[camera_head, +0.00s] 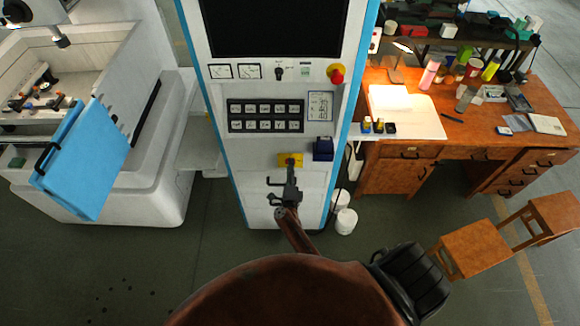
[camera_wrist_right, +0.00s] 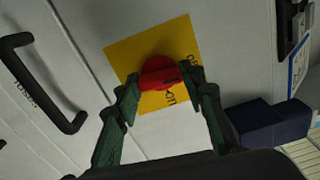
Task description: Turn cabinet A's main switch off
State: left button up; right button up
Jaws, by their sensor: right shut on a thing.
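The cabinet (camera_head: 231,150) stands in the middle of the head view, white with blue edges. I cannot read any letter naming it. Its main switch is a red rotary knob (camera_wrist_right: 157,72) on a yellow plate (camera_wrist_right: 124,50) low on the front; the plate also shows in the head view (camera_head: 283,158). The knob carries a dark mark towards its right side, near partly hidden lettering. My right gripper (camera_head: 291,164) reaches up to the plate and hides the knob in the head view. In the wrist view its green fingers (camera_wrist_right: 167,88) are shut on the knob from both sides. My left gripper is out of view.
A black handle (camera_wrist_right: 66,126) marked "FUSES" sits left of the plate. A dark blue box (camera_head: 323,149) sticks out to its right. Higher up are button rows (camera_head: 265,116) and a red emergency stop button (camera_head: 337,74). A wooden desk (camera_head: 470,125) stands right.

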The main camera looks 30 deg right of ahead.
jog(key=shift+w+a+n, duration=0.1)
jog(key=shift+a+n, duration=0.1)
jog(key=shift+n, duration=0.5)
jog(key=o, duration=1)
jog(key=shift+o, duration=0.8)
jog(key=shift+d, duration=0.1)
